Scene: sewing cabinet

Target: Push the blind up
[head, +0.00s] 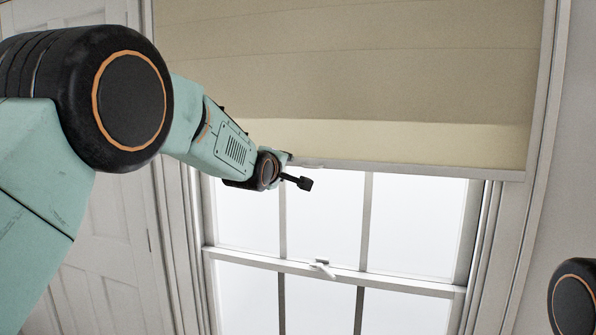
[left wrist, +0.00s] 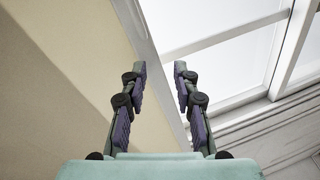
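The beige blind (head: 360,80) hangs over the upper part of the window, with its pale bottom rail (head: 430,171) level with the upper panes. My left gripper (head: 296,170) is at this rail, left of the blind's middle; one dark finger shows below the rail. In the left wrist view, the two fingers of my left gripper (left wrist: 160,74) are apart with nothing gripped between them. The rail (left wrist: 148,55) runs slantwise through the gap between the fingers in that view, with the blind (left wrist: 70,70) on the left. I cannot tell whether a finger touches it. My right gripper is out of view.
The window's sash bar (head: 400,283) with a small latch (head: 322,267) lies below the blind. The white frame (head: 535,200) edges the window on the right. A panelled white door or shutter (head: 105,240) stands left. A joint of mine shows at the lower right.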

